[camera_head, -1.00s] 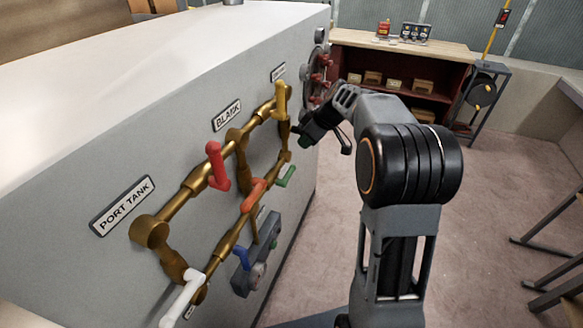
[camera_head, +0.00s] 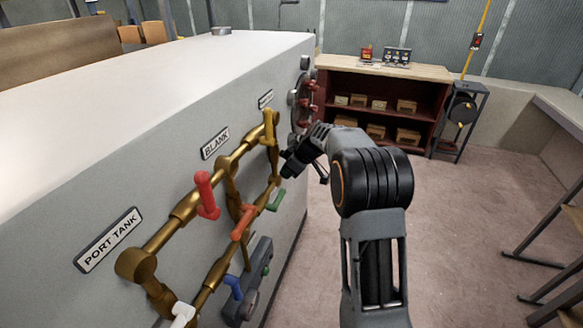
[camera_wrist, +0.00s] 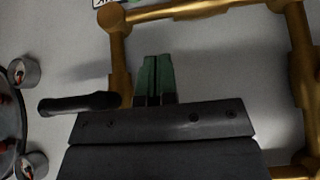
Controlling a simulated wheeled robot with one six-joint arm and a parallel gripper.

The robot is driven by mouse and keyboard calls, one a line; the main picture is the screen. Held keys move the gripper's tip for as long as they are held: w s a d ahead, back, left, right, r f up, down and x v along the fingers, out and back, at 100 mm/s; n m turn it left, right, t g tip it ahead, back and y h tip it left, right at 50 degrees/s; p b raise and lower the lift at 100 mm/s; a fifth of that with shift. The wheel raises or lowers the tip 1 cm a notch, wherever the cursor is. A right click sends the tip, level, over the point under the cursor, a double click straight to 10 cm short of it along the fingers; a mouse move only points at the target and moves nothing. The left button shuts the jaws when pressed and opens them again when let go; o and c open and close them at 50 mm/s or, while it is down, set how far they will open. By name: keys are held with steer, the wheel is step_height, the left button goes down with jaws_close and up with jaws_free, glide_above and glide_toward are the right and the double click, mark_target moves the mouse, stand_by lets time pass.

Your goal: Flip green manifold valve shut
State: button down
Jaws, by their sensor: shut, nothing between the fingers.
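I cannot make out the green handle there.
A wheel with red knobs (camera_head: 303,100) is beyond my gripper. Open floor (camera_head: 450,220) lies to the right.

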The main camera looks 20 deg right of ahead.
glide_above(281, 195)
steer(key=f, duration=0.4)
steer(key=shift+w+a+p, duration=0.2)
steer(key=shift+w+p, duration=0.05)
steer(key=shift+p, duration=0.1)
steer(key=f, duration=0.3)
steer(key=shift+s+d, duration=0.2)
steer(key=shift+d, duration=0.1)
steer(key=shift+f, duration=0.55)
steer(key=shift+f, duration=0.1)
